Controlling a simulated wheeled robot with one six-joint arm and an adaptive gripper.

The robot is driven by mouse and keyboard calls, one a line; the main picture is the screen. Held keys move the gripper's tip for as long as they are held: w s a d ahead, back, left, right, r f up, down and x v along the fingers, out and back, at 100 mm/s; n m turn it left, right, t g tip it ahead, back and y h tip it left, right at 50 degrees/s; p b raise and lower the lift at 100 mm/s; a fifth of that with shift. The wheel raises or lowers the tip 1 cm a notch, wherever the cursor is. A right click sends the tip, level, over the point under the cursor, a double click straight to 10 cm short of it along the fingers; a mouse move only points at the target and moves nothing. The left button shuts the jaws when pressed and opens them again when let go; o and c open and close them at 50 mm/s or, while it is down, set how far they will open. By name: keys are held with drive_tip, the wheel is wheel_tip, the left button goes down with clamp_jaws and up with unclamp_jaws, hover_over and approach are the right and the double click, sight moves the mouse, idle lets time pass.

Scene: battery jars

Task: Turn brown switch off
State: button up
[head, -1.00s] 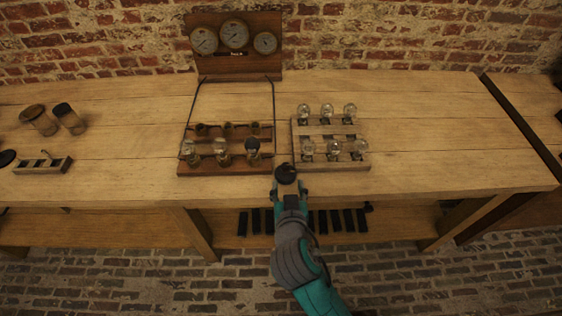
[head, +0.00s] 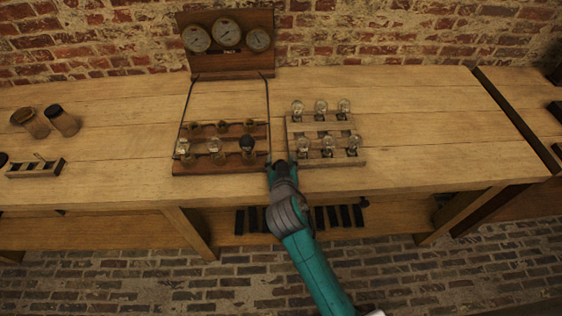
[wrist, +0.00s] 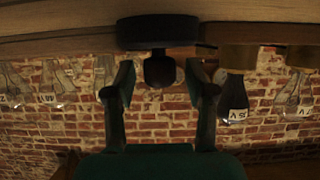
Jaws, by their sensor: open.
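In the wrist view, which is upside down, a dark knob (wrist: 160,70) sits on a dark round base (wrist: 157,29) on the tabletop. It looks like a switch; its colour reads nearly black in this light. My gripper (wrist: 159,78) is open, with one finger on each side of the knob and a gap visible on both sides. In the head view my gripper (head: 279,164) is at the front of the table, between the jar board and the bulb board. My arm mostly hides the switch there.
A gauge panel (head: 230,62) stands behind.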

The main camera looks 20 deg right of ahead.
clamp_jaws()
drive_tip(key=shift+d+n+y, duration=0.1)
drive_tip(key=shift+n+y, duration=0.3)
drive_tip(key=shift+y, duration=0.1)
drive_tip(key=n+y, duration=0.4)
drive_tip(key=shift+t+y, duration=0.3)
drive_tip(key=shift+y, duration=0.1)
drive_tip(key=shift+n+g+y, duration=0.6)
drive_tip(key=shift+n+y, duration=1.3)
drive_tip(key=shift+y, duration=0.1)
